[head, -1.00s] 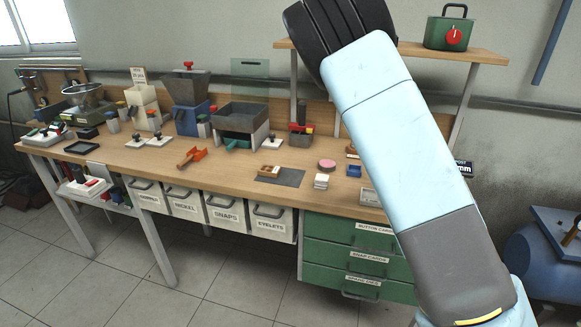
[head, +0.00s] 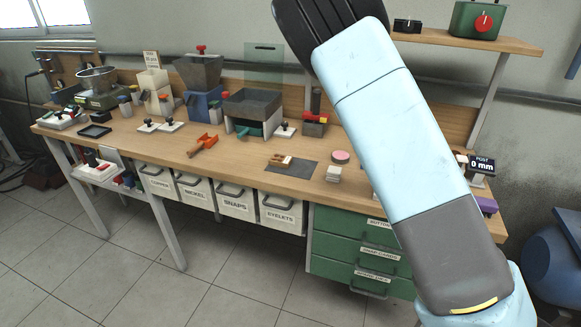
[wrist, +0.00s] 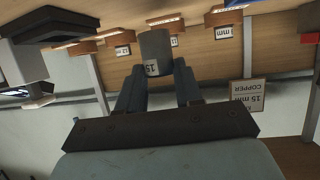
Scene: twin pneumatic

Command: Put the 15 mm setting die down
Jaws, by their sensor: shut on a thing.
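The 15 mm setting die (wrist: 154,45) is a short grey cylinder with a small white label reading 15, shown inverted in the wrist view. My gripper (wrist: 157,74) is shut on it, with one dark finger on each side. The die is in front of a wooden board with small wooden holders (wrist: 165,20). I cannot tell whether the die touches the board or a holder. In the head view my arm crosses the right half, and neither the gripper nor the die can be made out.
A card reading 15 mm COPPER (wrist: 248,95) shows in the wrist view, right of the gripper. In the head view the bench (head: 135,148) carries several machines, a grey mat (head: 291,169) and a display reading 0 mm (head: 481,164). A shelf (head: 440,38) is above.

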